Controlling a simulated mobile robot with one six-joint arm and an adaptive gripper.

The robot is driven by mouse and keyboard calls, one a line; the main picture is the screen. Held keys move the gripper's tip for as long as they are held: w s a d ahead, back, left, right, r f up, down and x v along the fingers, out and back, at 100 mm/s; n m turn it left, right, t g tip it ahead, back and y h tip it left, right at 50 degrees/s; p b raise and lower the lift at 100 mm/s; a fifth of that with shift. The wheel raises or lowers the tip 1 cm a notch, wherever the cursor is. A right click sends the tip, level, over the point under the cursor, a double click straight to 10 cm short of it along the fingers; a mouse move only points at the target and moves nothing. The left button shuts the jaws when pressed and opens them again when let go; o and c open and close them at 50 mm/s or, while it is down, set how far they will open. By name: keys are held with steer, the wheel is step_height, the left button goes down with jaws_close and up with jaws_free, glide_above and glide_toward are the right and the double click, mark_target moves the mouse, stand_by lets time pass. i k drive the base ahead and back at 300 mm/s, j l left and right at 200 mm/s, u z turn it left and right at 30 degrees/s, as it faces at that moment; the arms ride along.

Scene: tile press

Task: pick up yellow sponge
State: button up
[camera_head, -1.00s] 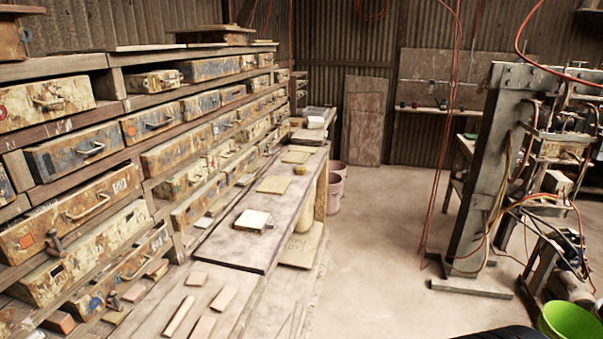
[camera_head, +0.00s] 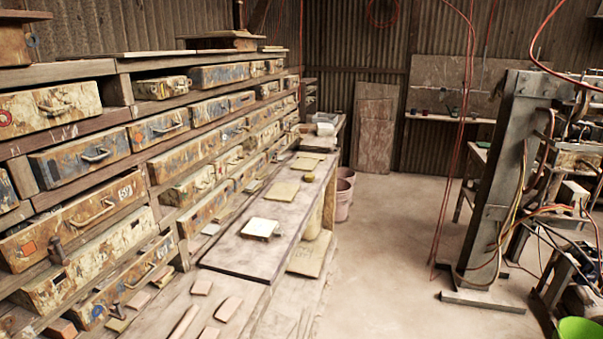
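A small yellowish lump (camera_head: 309,177) lies on the far part of the long wooden workbench (camera_head: 237,254). It may be the yellow sponge, but it is too small to be sure. A pale yellow-white block (camera_head: 260,228) lies closer on the same bench, on its bare middle part. Flat yellowish tiles (camera_head: 283,190) lie between the two and farther back. My gripper is not in view.
Shelves of worn metal drawers (camera_head: 95,213) line the left wall. Loose tile pieces (camera_head: 228,308) lie on the near bench. A metal press frame (camera_head: 497,200) with hoses stands right, a green bucket (camera_head: 580,330) at bottom right. The floor (camera_head: 385,250) between is clear.

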mark_target(309, 177)
steer(key=i+l+z, duration=0.3)
steer(key=i, duration=0.5)
steer(key=i+l+z, duration=0.1)
steer(key=i+z, duration=0.2)
steer(key=i, duration=0.5)
steer(key=i+u, duration=0.2)
steer(key=i, duration=0.25)
steer(key=i+l+u, duration=0.2)
steer(key=i, duration=0.3)
steer(key=i+u, duration=0.2)
steer(key=i, duration=0.25)
steer(key=i+l+u, duration=0.25)
steer(key=i, duration=0.2)
steer(key=i+j+u, duration=0.1)
steer(key=u, duration=0.3)
steer(key=i+u, duration=0.55)
steer(key=u, duration=0.2)
steer(key=i+l+u, duration=0.15)
steer(key=u, duration=0.2)
